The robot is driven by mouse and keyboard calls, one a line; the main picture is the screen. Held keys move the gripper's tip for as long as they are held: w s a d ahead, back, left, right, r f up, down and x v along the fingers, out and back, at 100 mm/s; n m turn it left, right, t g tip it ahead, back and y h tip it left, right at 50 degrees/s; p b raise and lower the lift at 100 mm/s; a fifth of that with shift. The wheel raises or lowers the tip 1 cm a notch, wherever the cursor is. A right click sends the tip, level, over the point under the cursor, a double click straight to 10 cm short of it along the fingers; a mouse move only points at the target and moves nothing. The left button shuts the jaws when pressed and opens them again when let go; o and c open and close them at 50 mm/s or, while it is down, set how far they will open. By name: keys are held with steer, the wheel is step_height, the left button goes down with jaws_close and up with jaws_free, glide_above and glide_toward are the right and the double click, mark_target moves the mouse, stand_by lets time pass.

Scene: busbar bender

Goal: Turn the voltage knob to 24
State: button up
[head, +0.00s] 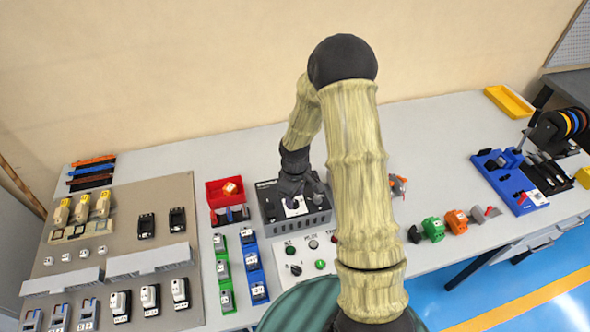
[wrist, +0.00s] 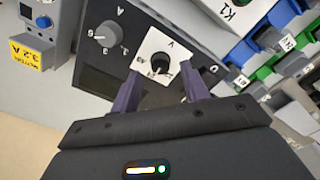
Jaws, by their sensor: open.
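The voltage knob (wrist: 159,62) is a small black knob on a white dial plate marked V, on the dark face of a power supply (wrist: 98,78). Its printed numbers are too small to read surely, and I cannot tell its setting. In the head view the supply (head: 318,214) is a dark box behind my arm, and the white plate shows just below my gripper (head: 292,190). In the wrist view my gripper (wrist: 160,74) is open, with one purple finger on each side of the knob. Both fingers look clear of it, though depth is hard to judge.
A grey knob marked A (wrist: 105,33) sits left of the voltage knob. A red bin (head: 226,198) stands left of the supply. A panel with buttons (head: 305,253) lies in front. Green (head: 222,272) and blue (head: 254,267) racks stand at the left.

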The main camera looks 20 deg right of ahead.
mark_target(295, 202)
step_height(295, 202, up, 15)
steer(key=b, duration=0.1)
stand_by(0.3)
steer(key=shift+r, duration=0.1)
steer(key=s+r+m+t, duration=0.2)
steer(key=s+m, duration=0.7)
steer(key=s, duration=0.6)
steer(key=shift+r+t, duration=0.3)
steer(key=shift+r, duration=0.2)
steer(key=shift+w, duration=0.15)
steer(key=shift+s, duration=0.2)
